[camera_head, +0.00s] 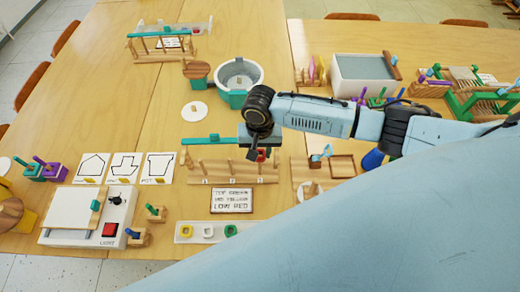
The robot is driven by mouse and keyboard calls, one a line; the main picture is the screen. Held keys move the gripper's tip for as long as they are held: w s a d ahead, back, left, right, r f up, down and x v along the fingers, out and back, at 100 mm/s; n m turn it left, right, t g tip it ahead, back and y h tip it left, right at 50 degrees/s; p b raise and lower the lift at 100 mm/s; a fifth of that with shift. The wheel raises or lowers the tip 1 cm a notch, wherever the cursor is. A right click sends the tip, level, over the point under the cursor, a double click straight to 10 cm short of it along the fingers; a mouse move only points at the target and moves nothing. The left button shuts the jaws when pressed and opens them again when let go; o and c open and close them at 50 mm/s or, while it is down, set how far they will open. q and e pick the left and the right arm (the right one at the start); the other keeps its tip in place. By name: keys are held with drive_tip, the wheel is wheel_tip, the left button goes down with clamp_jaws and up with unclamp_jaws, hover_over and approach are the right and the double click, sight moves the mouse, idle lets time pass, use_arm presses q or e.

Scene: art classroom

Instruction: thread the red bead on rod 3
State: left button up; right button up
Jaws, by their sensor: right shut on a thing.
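My right gripper (257,152) points down over the right part of a wooden rod board (225,178). It is shut on the red bead (263,155), which shows only in part below and beside the fingers. The board bears upright wooden rods and number labels along its front. Rod 1 (202,166) and rod 2 (232,166) stand bare to the left. The red bead is at the place of rod 3, whose top is hidden by the gripper and bead. I cannot tell whether the bead is around the rod or above it. My left gripper is out of view.
A card (232,201) with color order text lies in front of the board. A white tray (190,238) with white, yellow and green pieces is nearer. A teal bar (200,141) lies behind the board. A grey-white pot (238,76) stands farther back.

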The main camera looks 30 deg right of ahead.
drive_tip(key=shift+f, duration=0.25)
drive_tip(key=shift+f, duration=0.35)
drive_tip(key=shift+p, duration=0.55)
idle(0.6)
drive_tip(key=shift+f, duration=0.45)
idle(0.6)
idle(0.4)
drive_tip(key=o, duration=1)
wheel_tip(320, 180, up, 13)
drive_tip(key=shift+r+p, duration=0.2)
drive_tip(key=shift+p, duration=0.65)
